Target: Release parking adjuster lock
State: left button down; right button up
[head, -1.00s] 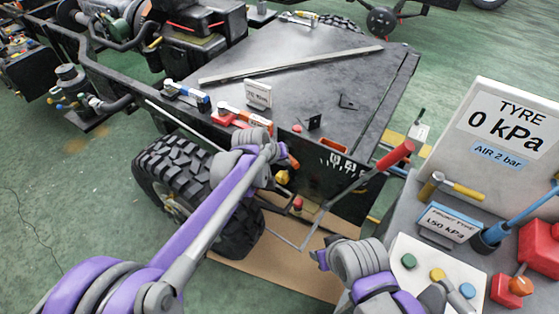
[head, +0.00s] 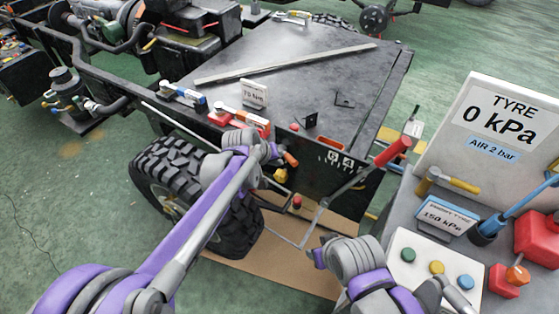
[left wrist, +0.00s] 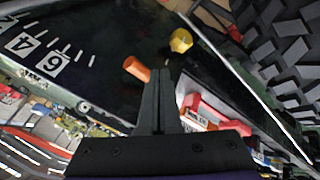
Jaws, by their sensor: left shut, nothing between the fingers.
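My left gripper (head: 277,151) is shut and empty, close to the black side panel of the chassis. In the left wrist view its fingertips (left wrist: 163,75) end just beside an orange cylindrical knob (left wrist: 137,69); I cannot tell whether they touch it. The orange knob shows in the head view (head: 291,159) too. A yellow faceted knob (left wrist: 181,40) sits beyond the fingertips. A numbered scale (left wrist: 40,45) lies left of the orange knob. Which part is the adjuster lock is not labelled. My right gripper (head: 318,255) is low in the head view; its finger opening is unclear.
A red-handled lever (head: 393,151) sticks out right of the scale. A tyre (head: 190,190) stands below my left arm. A console with a tyre gauge sign (head: 505,118) and coloured buttons (head: 437,267) is at the right. Red and blue tools (head: 185,95) lie along the chassis edge.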

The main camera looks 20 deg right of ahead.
pick_arm(q)
jog(key=v, duration=1.1)
jog(key=shift+s+f+p, duration=0.2)
jog(key=shift+s+p, duration=0.15)
jog(key=shift+s, duration=0.05)
pick_arm(e)
jog(key=shift+s+a+r, duration=0.1)
jog(key=shift+a+r, duration=0.3)
jog(key=shift+a, duration=0.05)
pick_arm(q)
jog(key=shift+a, duration=0.1)
jog(key=s+a+r+t+y+p, duration=0.1)
jog(key=s+a+p, duration=0.1)
jog(key=s+a, duration=0.5)
jog(key=s+a+r+y+p, duration=0.1)
jog(key=s+a+y, duration=0.15)
jog(key=a, duration=0.75)
jog(key=s+a+f+n+y+p, duration=0.1)
jog(key=s+a+f, duration=0.3)
jog(key=s+a, duration=0.7)
jog(key=shift+s+y+p, duration=0.45)
jog(key=shift+s+p, duration=0.35)
jog(key=shift+s, duration=0.25)
pick_arm(e)
notch_tip(320, 180, up, 7)
jog(key=w, duration=0.1)
jog(key=shift+w+f, duration=0.2)
jog(key=shift+w, duration=0.05)
